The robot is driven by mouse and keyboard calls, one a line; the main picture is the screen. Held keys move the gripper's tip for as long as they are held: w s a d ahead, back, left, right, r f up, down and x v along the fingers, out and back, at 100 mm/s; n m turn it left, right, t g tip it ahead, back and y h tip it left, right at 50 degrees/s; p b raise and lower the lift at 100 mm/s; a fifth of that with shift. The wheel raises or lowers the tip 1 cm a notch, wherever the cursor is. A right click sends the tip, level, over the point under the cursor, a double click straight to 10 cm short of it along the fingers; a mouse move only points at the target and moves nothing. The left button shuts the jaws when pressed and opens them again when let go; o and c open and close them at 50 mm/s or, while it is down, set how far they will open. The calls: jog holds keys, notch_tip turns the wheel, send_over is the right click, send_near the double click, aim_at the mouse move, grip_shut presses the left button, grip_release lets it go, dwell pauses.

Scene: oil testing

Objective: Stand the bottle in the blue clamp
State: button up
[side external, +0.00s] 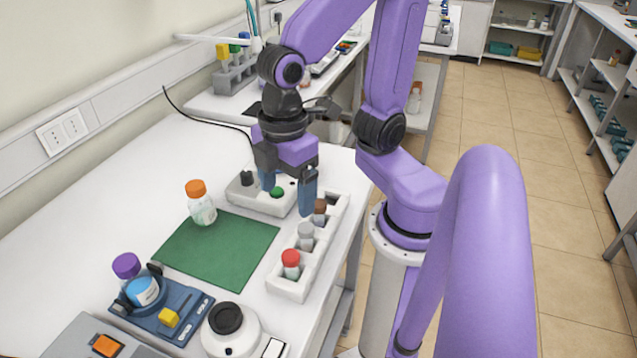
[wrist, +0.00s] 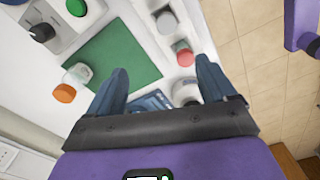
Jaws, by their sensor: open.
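A clear bottle with an orange cap (side external: 202,212) stands upright at the far left corner of the green mat; in the wrist view it (wrist: 78,74) is left of my fingers. The blue clamp (side external: 180,318), with a yellow knob, sits at the front left. A purple-capped bottle with a blue band (side external: 144,290) is between its dark jaws. In the wrist view only part of the clamp (wrist: 150,101) shows, between my fingers. My gripper (side external: 287,188) is open and empty above the white box at the mat's back, apart from both bottles; its fingers also show in the wrist view (wrist: 161,80).
The green mat (side external: 222,252) is bare in the middle. The white rack (side external: 288,290) on the right holds several capped vials. The white box (side external: 250,198) has a green button and dark knob. A round white device (side external: 230,335) and a grey device (side external: 85,340) stand in front.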

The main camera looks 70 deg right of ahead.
jog(key=shift+m, duration=0.6)
jog(key=s+d, duration=0.2)
jog(key=s+d+f, duration=0.1)
jog(key=s+d, duration=0.1)
jog(key=shift+s+f, duration=0.1)
